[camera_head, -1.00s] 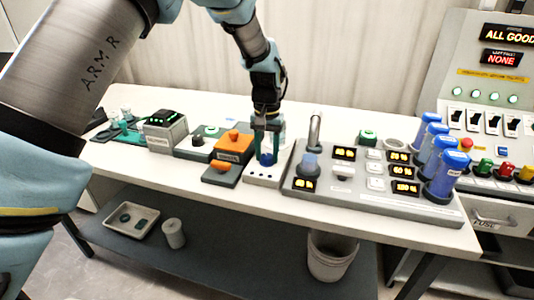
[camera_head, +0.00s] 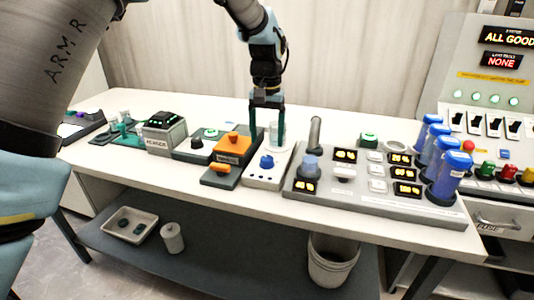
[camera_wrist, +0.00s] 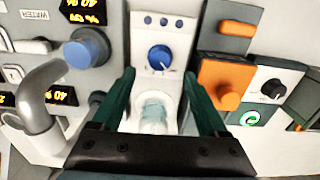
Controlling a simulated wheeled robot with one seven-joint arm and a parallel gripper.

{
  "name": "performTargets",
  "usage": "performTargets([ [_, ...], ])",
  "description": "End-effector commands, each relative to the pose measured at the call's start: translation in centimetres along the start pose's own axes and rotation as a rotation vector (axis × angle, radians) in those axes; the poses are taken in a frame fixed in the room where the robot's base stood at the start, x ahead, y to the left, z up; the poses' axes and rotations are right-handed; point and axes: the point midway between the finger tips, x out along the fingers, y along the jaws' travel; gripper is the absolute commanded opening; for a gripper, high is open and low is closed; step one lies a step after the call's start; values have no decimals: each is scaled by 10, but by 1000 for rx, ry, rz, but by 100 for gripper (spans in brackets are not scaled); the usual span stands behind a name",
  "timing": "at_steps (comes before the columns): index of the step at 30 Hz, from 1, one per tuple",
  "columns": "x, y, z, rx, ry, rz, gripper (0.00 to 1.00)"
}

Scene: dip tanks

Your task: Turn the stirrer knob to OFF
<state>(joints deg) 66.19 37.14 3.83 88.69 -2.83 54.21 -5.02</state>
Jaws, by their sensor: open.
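The blue stirrer knob (camera_head: 267,161) sits on the front of a narrow white stirrer unit (camera_head: 262,181). In the wrist view the knob (camera_wrist: 160,57) has a pale pointer mark towards its lower right; I cannot read any OFF label. A clear beaker (camera_wrist: 153,115) stands on the unit beside the knob, between my fingers in that view. My gripper (camera_head: 268,144) is open and empty, pointing down, with its two green fingers above and behind the knob. The fingertips are apart from the knob.
An orange unit (camera_head: 233,147) stands close on the left. A grey panel (camera_head: 330,191) with knobs and lit displays is close on the right, with an upright metal spout (camera_head: 315,132). Blue-capped cylinders (camera_head: 449,172) stand farther right. The bench front edge is clear.

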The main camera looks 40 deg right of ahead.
Motion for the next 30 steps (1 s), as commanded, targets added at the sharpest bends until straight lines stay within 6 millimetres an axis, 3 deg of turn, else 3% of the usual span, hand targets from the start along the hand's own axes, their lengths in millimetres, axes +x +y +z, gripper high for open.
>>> performTargets([
  [4,-25,0,-1,-1,4,1,76],
  [10,-42,0,0,-1,0,1,76],
  [27,-44,0,0,-1,-1,0,76],
  [30,-44,-10,3,-16,1,1,76],
])
